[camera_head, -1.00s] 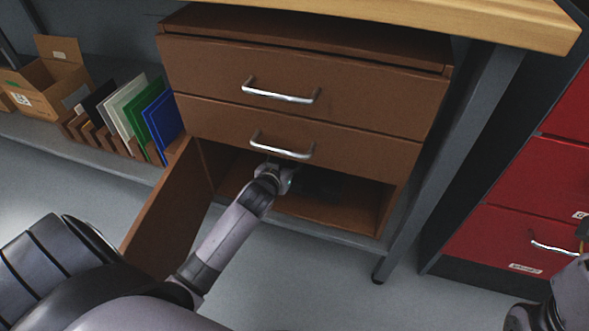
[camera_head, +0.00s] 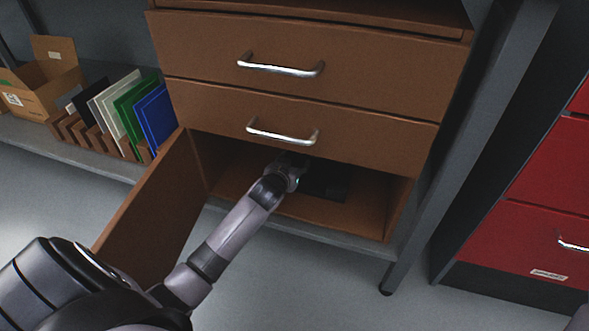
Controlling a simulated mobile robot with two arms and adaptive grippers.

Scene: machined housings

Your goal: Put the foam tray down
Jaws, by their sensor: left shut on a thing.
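A dark, flat thing, which I take to be the foam tray (camera_head: 327,183), is in the shadowed open bottom compartment of the brown cabinet (camera_head: 300,105). My left gripper (camera_head: 297,161) reaches into that compartment, under the lower drawer, and is shut on the tray at its left end. The fingertips are small and dark, and the gripper and shadow hide part of the tray. I cannot tell whether the tray touches the compartment floor (camera_head: 310,210). My right gripper is not in view.
The cabinet's door (camera_head: 160,205) stands open on the left. Two drawers with metal handles (camera_head: 282,132) are shut above the compartment. Coloured panels (camera_head: 155,118) stand in a rack left of it, beside a cardboard box (camera_head: 45,80). A red drawer unit (camera_head: 540,190) stands right.

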